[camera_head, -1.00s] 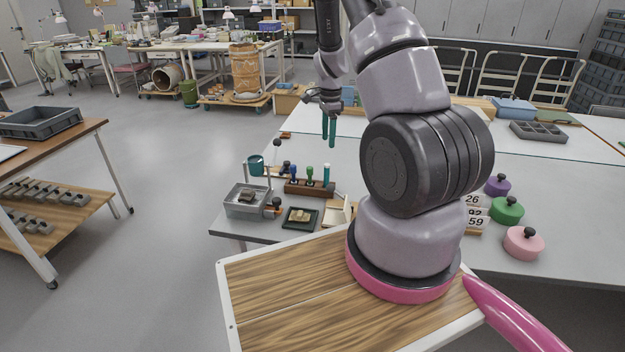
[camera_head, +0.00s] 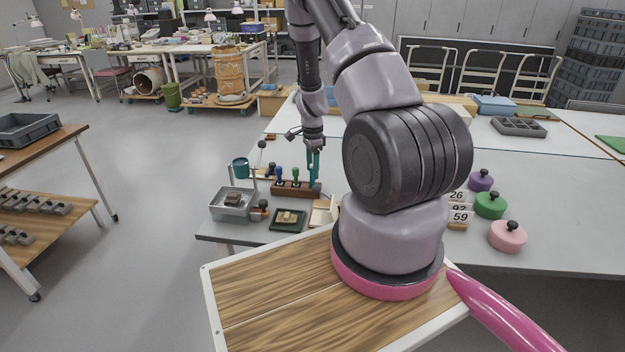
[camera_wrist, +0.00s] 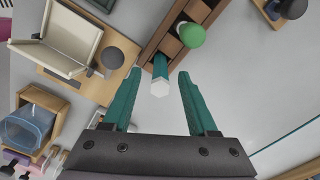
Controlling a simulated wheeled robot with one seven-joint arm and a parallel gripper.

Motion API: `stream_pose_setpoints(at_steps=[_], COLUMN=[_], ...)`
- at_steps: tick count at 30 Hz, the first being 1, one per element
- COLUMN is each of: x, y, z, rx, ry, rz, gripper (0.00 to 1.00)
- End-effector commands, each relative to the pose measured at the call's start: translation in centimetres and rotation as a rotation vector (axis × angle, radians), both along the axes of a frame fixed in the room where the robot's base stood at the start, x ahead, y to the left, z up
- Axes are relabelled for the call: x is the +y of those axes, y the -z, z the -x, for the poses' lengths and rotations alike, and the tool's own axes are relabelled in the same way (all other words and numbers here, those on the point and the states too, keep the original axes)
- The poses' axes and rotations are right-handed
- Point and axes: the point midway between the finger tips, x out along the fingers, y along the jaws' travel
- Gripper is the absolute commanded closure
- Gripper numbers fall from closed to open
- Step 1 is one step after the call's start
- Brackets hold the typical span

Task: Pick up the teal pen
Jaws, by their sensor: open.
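The teal pen (camera_wrist: 160,68) stands in the right end of a wooden holder (camera_wrist: 165,42). In the wrist view its pale hexagonal end points toward the camera. My gripper (camera_wrist: 160,73) is open, with one teal finger on each side of the pen and a visible gap to both. In the head view my gripper (camera_head: 314,168) is over the right end of the holder (camera_head: 297,190), and its teal fingers hide or blend with the pen there. Whether the fingertips are level with the pen's end is hard to tell.
A green-handled tool (camera_wrist: 190,35) stands in the holder beside the pen; a blue one (camera_head: 279,173) is further left. A wooden stand with a pale open piece (camera_wrist: 72,38) is close by. A grey bin (camera_head: 232,203) and dark tray (camera_head: 288,219) lie nearer the table's edge.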

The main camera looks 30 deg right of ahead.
Motion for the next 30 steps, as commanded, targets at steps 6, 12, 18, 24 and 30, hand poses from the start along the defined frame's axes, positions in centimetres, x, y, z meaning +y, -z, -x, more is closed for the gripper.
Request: stream_pose_setpoints(at_steps=[6, 12, 18, 24, 30], x=[0.0, 0.0, 0.0, 0.0, 0.1], y=[0.0, 0.0, 0.0, -1.8, -6.0], z=[0.0, 0.0, 0.0, -0.1, -0.1], rx=[-0.001, 0.0, 0.0, -0.004, -0.004], ry=[0.0, 0.0, 0.0, -0.002, -0.002], rz=[0.0, 0.0, 0.0, 0.002, 0.001], gripper=[0.53, 1.0, 1.0, 1.0, 1.0])
